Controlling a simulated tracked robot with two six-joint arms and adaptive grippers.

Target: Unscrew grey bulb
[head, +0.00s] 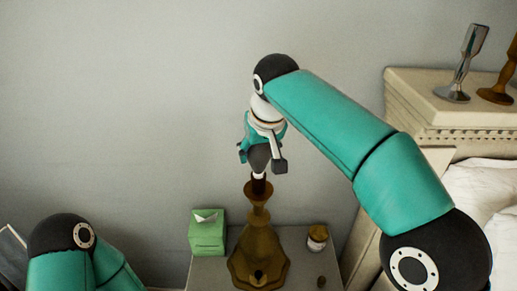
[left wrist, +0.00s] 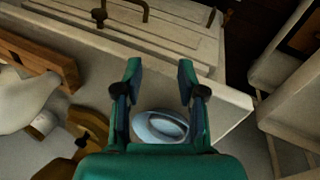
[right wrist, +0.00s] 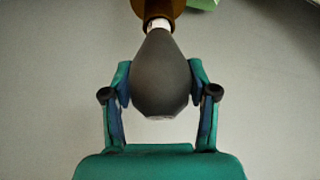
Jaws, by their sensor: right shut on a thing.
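The grey bulb (right wrist: 160,75) is dark and teardrop-shaped. It is upright over the brown wooden lamp (head: 258,250), with its pale neck at the lamp's socket (head: 258,187). From these views I cannot tell whether its thread is still engaged. My right gripper (head: 262,152) comes from above and is shut on the bulb, one finger on each side in the right wrist view. The bulb (head: 258,159) is partly hidden by the fingers in the head view. My left gripper (left wrist: 160,78) is open, its fingers apart and empty, in the left wrist view.
A green tissue box (head: 207,233) and a small lidded jar (head: 317,238) stand beside the lamp on the nightstand (head: 209,272). A light cabinet (head: 440,105) holding a silver stand (head: 463,65) is at right. A pale oval object (left wrist: 160,127) lies below my left gripper.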

